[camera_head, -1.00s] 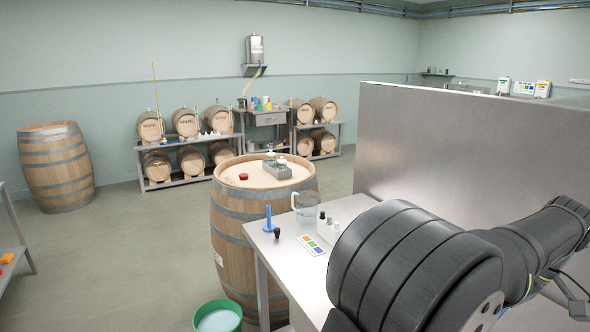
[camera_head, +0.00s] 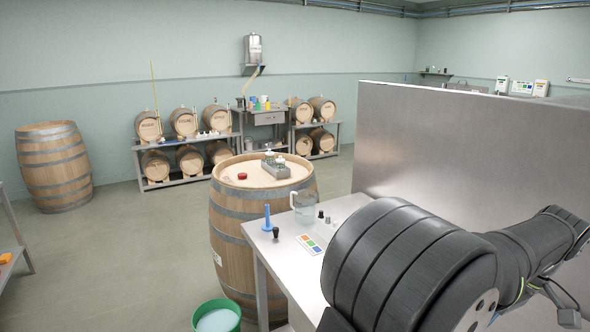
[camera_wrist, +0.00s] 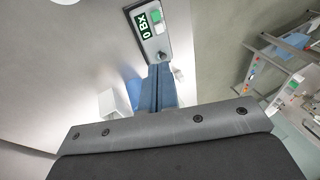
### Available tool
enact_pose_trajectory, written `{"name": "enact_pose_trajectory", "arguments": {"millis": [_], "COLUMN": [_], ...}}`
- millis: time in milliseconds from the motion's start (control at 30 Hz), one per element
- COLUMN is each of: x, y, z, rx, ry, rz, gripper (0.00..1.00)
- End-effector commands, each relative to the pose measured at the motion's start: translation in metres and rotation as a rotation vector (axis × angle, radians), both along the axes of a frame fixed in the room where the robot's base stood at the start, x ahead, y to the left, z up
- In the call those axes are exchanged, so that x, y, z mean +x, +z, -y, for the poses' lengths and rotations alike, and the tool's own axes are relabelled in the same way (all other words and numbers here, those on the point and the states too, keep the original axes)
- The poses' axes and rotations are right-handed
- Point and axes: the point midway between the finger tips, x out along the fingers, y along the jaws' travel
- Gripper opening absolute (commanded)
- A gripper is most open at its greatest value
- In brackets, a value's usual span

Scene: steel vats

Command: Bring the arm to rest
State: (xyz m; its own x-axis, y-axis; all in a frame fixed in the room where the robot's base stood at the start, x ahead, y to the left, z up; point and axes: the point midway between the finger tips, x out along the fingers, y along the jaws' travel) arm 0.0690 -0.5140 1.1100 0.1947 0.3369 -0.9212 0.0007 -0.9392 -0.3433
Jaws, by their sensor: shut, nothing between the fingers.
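My gripper (camera_wrist: 161,75) shows in the wrist view as two blue fingers side by side, closed together with nothing between them. Beyond the fingertips is a grey meter (camera_wrist: 149,32) with a lit display reading like "0 BX" and a green button. I cannot tell whether the fingertips touch it. In the head view my dark arm fills the lower right over the steel bench (camera_head: 285,258); the gripper itself is hidden there.
A glass jug (camera_head: 304,208), a blue stand (camera_head: 267,219) and a colour card (camera_head: 310,244) are on the bench beside my arm. A steel wall (camera_head: 450,150) rises behind it. A barrel (camera_head: 228,240) and a green bucket (camera_head: 217,318) stand left. Open floor lies further left.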

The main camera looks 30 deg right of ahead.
Motion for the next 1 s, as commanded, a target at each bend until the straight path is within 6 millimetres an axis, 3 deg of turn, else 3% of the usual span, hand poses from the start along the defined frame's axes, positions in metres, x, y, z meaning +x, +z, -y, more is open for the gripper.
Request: {"name": "enact_pose_trajectory", "arguments": {"millis": [100, 600, 1000], "x": [-0.004, 0.039, 0.063], "y": [0.019, -0.041, -0.065], "z": [0.008, -0.019, -0.032], "rx": [-0.003, 0.171, 0.319], "ry": [-0.001, -0.408, -0.704], "rz": [0.0, 0.208, 0.316], "gripper": [0.0, 0.0, 0.0]}}
